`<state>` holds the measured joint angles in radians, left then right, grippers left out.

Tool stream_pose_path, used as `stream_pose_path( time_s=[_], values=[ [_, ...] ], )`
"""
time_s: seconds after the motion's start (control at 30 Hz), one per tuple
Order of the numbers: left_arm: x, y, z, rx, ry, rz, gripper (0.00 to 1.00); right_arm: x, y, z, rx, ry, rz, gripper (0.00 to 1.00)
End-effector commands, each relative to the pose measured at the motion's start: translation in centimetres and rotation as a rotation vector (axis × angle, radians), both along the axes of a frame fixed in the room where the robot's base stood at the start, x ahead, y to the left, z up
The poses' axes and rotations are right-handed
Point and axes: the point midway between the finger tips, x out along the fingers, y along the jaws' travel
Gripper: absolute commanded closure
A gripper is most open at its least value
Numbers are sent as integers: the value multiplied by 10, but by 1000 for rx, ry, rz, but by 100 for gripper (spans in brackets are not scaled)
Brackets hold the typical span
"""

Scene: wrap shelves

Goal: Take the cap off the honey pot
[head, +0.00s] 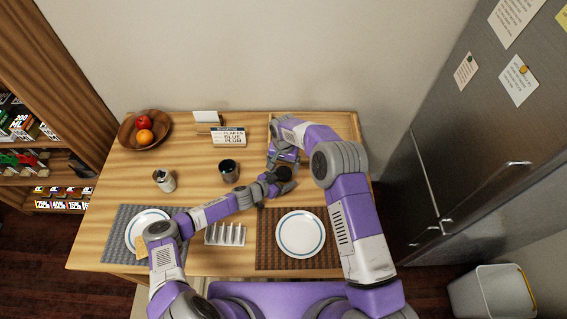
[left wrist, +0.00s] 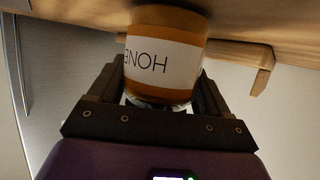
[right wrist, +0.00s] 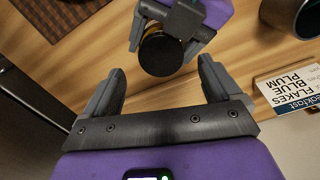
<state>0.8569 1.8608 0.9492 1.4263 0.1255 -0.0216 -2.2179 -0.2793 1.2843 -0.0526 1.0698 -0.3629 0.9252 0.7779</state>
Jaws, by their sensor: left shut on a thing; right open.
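The honey pot (left wrist: 165,60) fills the middle of the left wrist view, amber with a white label reading "HONE", upside down in that picture. My left gripper (left wrist: 160,85) is shut on it, one finger on each side. The pot's dark round cap (right wrist: 160,55) shows from above in the right wrist view. It also shows in the head view (head: 284,173). My right gripper (right wrist: 161,75) is open and empty, its fingers to either side of the cap in the picture and apart from it. In the head view the right gripper is partly hidden by its own arm.
A dark mug (head: 229,171) and a "Flakes Blue Plum" sign (head: 228,137) stand nearby. A toast rack (head: 225,235) and a plate (head: 300,233) lie in front. A fruit bowl (head: 144,131) is at the back left.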

Motion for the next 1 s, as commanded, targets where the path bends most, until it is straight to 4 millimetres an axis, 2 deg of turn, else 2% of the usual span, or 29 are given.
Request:
stream_pose_path(
  time_s=[0.3, 0.53, 0.67, 1.0],
  values=[
    [0, 1, 0, 0, 0, 1, 100, -1, -1, 22, -12, 1, -366, 9],
    [0, 1, 0, 0, -1, 2, 100, 2, 0, 30, -1, -10, -506, 9],
    [1, 1, 0, 0, -1, 2, 100, 2, 0, 16, -1, -8, -515, 9],
    [1, 1, 0, 0, -1, 2, 100, 2, -1, -34, 0, -9, -512, 9]
  ],
)
